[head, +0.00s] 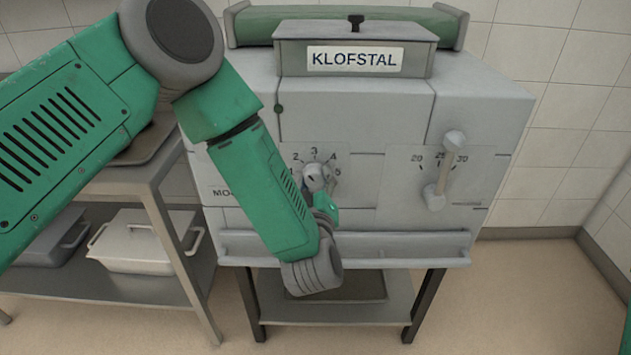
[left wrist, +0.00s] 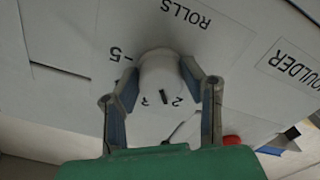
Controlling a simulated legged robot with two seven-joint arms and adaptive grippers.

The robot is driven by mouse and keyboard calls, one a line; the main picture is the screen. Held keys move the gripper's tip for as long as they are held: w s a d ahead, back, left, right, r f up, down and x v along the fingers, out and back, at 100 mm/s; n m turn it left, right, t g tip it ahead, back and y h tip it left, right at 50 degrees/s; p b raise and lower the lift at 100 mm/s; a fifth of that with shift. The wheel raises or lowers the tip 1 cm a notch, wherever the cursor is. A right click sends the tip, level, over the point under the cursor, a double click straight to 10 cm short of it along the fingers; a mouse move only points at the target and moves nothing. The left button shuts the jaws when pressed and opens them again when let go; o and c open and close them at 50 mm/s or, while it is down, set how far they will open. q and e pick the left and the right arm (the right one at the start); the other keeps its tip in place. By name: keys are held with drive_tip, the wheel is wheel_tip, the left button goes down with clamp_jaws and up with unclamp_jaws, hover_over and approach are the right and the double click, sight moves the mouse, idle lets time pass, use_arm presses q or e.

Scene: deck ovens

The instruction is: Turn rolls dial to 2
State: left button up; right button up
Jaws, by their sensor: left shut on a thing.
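The rolls dial (head: 314,176) is a light grey round knob on the front of the grey machine, with the numbers 2, 3, 4 and 5 showing around it in the head view. In the left wrist view the dial (left wrist: 161,72) stands between the two fingers of my left gripper (left wrist: 162,90), which is shut on it. The word ROLLS is printed beside it. A dark mark on the knob's edge points near the 2 and 3; I cannot tell the exact setting. My right gripper is not in view.
A lever (head: 443,172) with a scale of 20 to 30 is on the machine's right. A ledge (head: 400,246) runs below the dial. A metal rack (head: 150,178) with a white lidded bin (head: 138,240) stands left. The floor at right is clear.

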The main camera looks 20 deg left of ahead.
use_arm(q)
drive_tip(key=shift+w+r+n, duration=0.15)
drive_tip(key=shift+n, duration=0.85)
drive_tip(key=o, duration=1.1)
drive_tip(key=shift+o, duration=0.2)
drive_tip(key=shift+w+f, duration=0.1)
drive_tip(key=shift+f, duration=0.1)
drive_tip(key=v, duration=1.2)
